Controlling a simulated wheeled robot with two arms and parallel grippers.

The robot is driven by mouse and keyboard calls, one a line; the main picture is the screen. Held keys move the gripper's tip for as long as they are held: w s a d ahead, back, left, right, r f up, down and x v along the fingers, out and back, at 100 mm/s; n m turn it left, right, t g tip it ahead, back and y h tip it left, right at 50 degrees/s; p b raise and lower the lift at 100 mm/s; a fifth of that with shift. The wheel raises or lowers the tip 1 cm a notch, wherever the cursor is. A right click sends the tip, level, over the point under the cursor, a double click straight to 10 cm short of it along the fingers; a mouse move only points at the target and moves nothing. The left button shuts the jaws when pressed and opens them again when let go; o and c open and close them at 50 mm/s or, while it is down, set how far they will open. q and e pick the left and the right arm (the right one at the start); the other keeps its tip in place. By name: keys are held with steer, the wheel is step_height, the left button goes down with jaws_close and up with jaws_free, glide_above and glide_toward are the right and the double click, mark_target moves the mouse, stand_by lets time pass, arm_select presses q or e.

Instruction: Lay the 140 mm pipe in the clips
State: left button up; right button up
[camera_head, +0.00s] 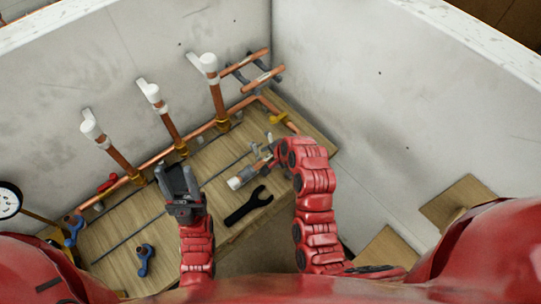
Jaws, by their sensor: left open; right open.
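My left gripper (180,180) is open, with its fingers pointing up at the wooden board, near the foot of a vertical pipe. Nothing shows between its fingers. My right gripper (262,162) reaches left over the board and is open; its fingers are small and partly hidden by its own arm. A short grey piece with a white end (238,183) lies just beside its fingertips; I cannot tell if they touch. Short copper pipes (263,80) sit by grey clips (270,68) at the back corner. I cannot tell which pipe is the 140 mm one.
Three upright copper pipes with white caps (152,91) rise from a long copper pipe (203,131) along the back wall. A black spanner (246,206) and a blue-handled part (145,260) lie on the wooden board (115,238). A gauge (8,200) is at the left edge. White walls enclose the bay.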

steer(key=p+v, duration=0.9)
steer(key=v, duration=0.8)
steer(key=shift+r, duration=0.2)
steer(key=shift+s, duration=0.15)
